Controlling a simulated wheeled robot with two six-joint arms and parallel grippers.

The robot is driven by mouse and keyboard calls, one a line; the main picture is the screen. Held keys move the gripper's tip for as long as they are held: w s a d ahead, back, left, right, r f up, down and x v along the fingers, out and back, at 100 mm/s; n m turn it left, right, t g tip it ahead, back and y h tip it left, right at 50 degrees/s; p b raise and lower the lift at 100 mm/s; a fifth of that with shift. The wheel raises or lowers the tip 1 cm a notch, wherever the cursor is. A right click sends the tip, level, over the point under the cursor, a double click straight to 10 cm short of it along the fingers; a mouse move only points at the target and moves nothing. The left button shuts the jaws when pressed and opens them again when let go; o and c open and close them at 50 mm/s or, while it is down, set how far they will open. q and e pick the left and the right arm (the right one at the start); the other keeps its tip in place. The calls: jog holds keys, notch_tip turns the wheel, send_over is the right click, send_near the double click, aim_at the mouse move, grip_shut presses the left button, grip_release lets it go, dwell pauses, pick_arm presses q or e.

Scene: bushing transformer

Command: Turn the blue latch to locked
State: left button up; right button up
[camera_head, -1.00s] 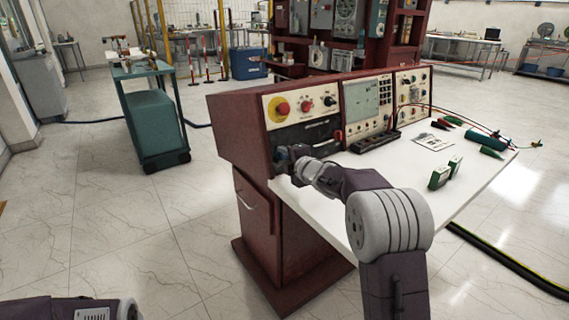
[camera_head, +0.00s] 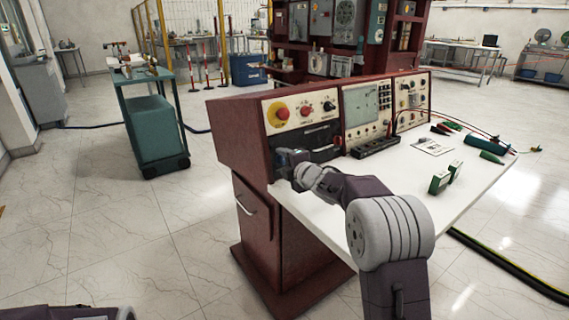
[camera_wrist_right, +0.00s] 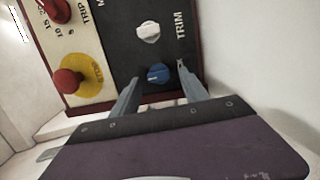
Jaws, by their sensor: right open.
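The blue latch (camera_wrist_right: 158,73) is a small round blue knob with a raised grip on the black TRIM panel, beneath a white knob (camera_wrist_right: 149,32), in the right wrist view. My right gripper (camera_wrist_right: 159,72) is open, its two fingers on either side of the blue latch; I cannot tell whether they touch it. In the head view the right gripper (camera_head: 284,158) is at the left end of the console's front panel, and it hides the latch there. Only a bit of my left arm shows at the bottom left; its gripper is out of view.
A red stop button (camera_wrist_right: 68,80) on a yellow disc and a red trip knob (camera_wrist_right: 55,10) are close by on the cream panel. The console's white worktop (camera_head: 400,190) holds a black terminal strip (camera_head: 376,147), green blocks (camera_head: 440,183) and leads. A teal cart (camera_head: 155,130) stands at left.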

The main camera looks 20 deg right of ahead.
jog(key=p+v, duration=0.1)
jog(key=v, duration=0.8)
jog(key=shift+s, duration=0.1)
